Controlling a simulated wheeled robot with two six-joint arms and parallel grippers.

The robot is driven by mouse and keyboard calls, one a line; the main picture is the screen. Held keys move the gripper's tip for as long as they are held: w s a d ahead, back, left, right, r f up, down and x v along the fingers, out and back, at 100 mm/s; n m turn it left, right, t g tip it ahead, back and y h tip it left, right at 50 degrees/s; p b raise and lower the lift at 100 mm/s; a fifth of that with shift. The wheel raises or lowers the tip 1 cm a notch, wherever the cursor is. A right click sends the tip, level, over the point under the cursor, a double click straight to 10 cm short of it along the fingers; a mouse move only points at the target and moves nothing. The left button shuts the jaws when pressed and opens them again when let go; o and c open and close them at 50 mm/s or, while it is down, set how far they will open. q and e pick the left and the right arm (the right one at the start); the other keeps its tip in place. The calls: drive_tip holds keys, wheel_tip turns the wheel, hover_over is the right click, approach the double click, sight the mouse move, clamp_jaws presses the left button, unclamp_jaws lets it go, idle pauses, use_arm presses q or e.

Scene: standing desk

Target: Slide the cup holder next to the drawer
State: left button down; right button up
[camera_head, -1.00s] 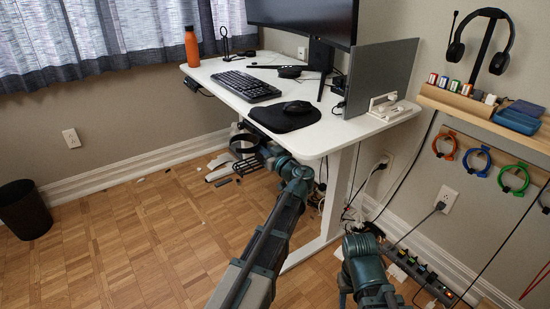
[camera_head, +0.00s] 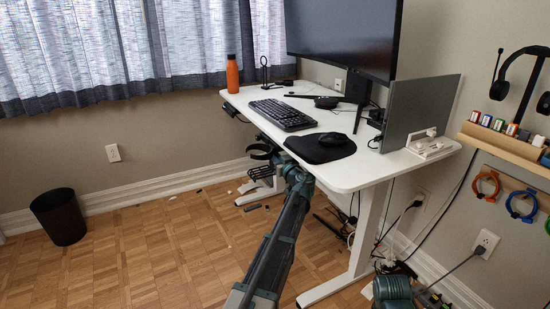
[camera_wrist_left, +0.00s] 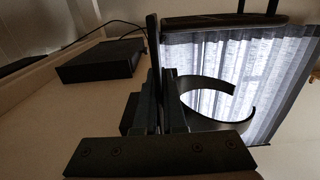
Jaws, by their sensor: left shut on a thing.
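The black cup holder (camera_head: 262,151), an open ring, hangs under the front edge of the white desk (camera_head: 350,174). Its curved ring (camera_wrist_left: 245,107) fills the right middle of the left wrist view. My left gripper (camera_head: 283,162) is shut on its mount just beside the ring; the dark fingers (camera_wrist_left: 160,95) hide most of the grip. A black box (camera_wrist_left: 100,60), apparently the drawer, sits on the desk's underside in the left wrist view, with a gap between it and the fingers. The drawer is not clear in the head view.
A keyboard (camera_head: 283,114), mouse pad (camera_head: 315,150) and orange bottle (camera_head: 232,74) are on the desktop. A black bin (camera_head: 59,216) stands at left. Cables (camera_head: 345,225) hang below the desk. The floor left of the desk is mostly clear.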

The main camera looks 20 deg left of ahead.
use_arm(q)
drive_tip(key=c, duration=1)
unclamp_jaws()
drive_tip(key=v, duration=1.4)
